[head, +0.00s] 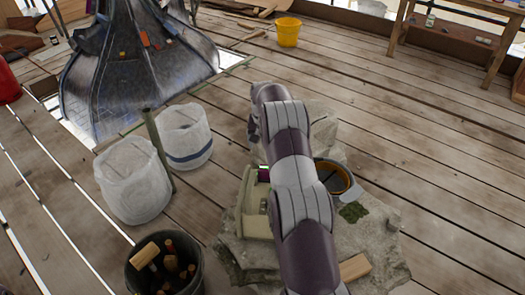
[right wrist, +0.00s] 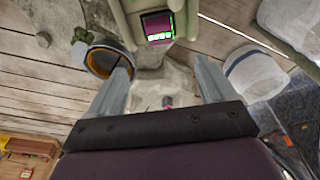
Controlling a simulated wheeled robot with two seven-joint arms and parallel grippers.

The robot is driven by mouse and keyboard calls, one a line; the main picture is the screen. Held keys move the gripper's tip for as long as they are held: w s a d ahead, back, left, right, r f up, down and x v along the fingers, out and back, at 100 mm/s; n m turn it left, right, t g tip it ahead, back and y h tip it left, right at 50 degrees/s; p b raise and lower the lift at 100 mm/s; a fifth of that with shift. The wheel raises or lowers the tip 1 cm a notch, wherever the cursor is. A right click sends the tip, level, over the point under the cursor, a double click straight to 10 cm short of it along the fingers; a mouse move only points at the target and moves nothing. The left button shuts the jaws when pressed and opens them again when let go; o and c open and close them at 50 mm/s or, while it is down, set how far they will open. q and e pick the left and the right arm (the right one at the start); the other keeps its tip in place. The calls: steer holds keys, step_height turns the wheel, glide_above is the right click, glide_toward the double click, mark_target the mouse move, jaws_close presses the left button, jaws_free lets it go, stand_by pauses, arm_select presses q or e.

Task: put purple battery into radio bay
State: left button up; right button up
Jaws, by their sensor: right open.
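The radio (head: 258,215) is a pale olive box on the stone slab, partly hidden by my right arm. My left gripper is not in view.
The stone slab (head: 375,240) carries a dark bowl with an orange inner ring (head: 333,177), moss (head: 353,212) and a wooden block (head: 354,267). Two white wrapped buckets (head: 133,180) and a black tool bucket (head: 165,270) stand left. Plank floor is free at right.

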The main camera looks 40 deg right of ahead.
steer(key=s+a+r+n, duration=0.2)
steer(key=s+a+r, duration=0.1)
steer(key=a, duration=0.5)
steer(key=s+a+r+n, duration=0.2)
steer(key=s+a+r, duration=0.1)
steer(key=a, duration=0.6)
steer(key=s+a+n, duration=0.1)
steer(key=s+a, duration=0.3)
steer(key=s, duration=0.3)
steer(key=s+a+n, duration=0.2)
steer(key=s+a, duration=0.2)
steer(key=s, duration=0.3)
steer(key=s+a+r+n+y, duration=0.1)
steer(key=s+a+n, duration=0.1)
steer(key=s+a, duration=0.2)
steer(key=s, duration=0.3)
steer(key=shift+s, duration=0.15)
